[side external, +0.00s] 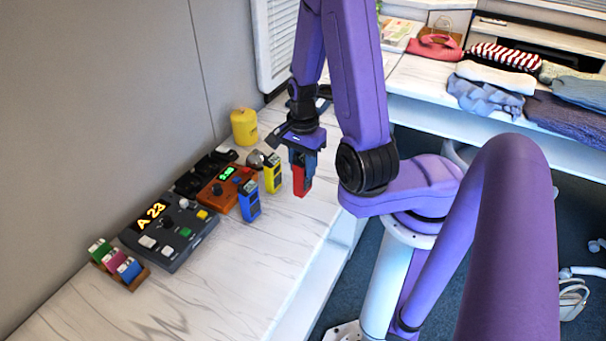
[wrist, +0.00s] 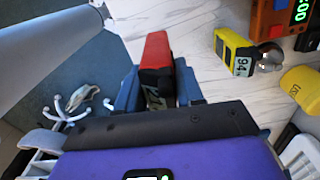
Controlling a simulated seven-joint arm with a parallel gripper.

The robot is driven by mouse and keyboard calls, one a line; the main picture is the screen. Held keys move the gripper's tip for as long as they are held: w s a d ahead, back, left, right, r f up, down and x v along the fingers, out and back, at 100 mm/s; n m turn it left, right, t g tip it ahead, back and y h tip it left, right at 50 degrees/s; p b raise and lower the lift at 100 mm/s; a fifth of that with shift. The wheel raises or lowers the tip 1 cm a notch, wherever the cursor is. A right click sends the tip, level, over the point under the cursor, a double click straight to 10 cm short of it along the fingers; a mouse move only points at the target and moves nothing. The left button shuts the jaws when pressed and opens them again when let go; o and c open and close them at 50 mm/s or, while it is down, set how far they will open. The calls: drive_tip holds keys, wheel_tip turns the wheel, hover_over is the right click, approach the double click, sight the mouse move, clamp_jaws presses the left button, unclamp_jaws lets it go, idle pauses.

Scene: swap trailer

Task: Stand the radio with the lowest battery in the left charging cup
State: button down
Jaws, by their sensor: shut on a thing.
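My gripper (side external: 303,157) is shut on a red radio (side external: 301,183), which hangs upright at the counter's right edge. I cannot tell whether its foot touches the counter. In the wrist view the red radio (wrist: 157,50) sits between the fingers (wrist: 158,90), and its number display is mostly hidden. A yellow radio (side external: 273,175) stands just left of it; in the wrist view this radio (wrist: 232,48) reads 94. A blue radio (side external: 249,203) stands nearer the front, its reading illegible. Black cup-like shapes (side external: 205,172) lie behind the orange unit; I cannot tell which is the left charging cup.
An orange unit (side external: 222,197) with a green display stands left of the radios. A dark console (side external: 170,238) reads A 23. A small rack (side external: 135,281) holds coloured pieces. A yellow canister (side external: 244,128) and a silver round object (side external: 255,160) stand behind. The front counter is clear.

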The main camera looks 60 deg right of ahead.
drive_tip(key=shift+r, duration=0.9)
wheel_tip(320, 180, up, 5)
drive_tip(key=shift+f, duration=0.15)
drive_tip(key=w, duration=2.7)
drive_tip(key=w+a+n, duration=0.1)
drive_tip(key=w+a, duration=0.6)
wheel_tip(320, 180, down, 12)
drive_tip(key=shift+w+f, duration=0.15)
drive_tip(key=shift+f, duration=0.6)
drive_tip(key=c, duration=1)
unclamp_jaws()
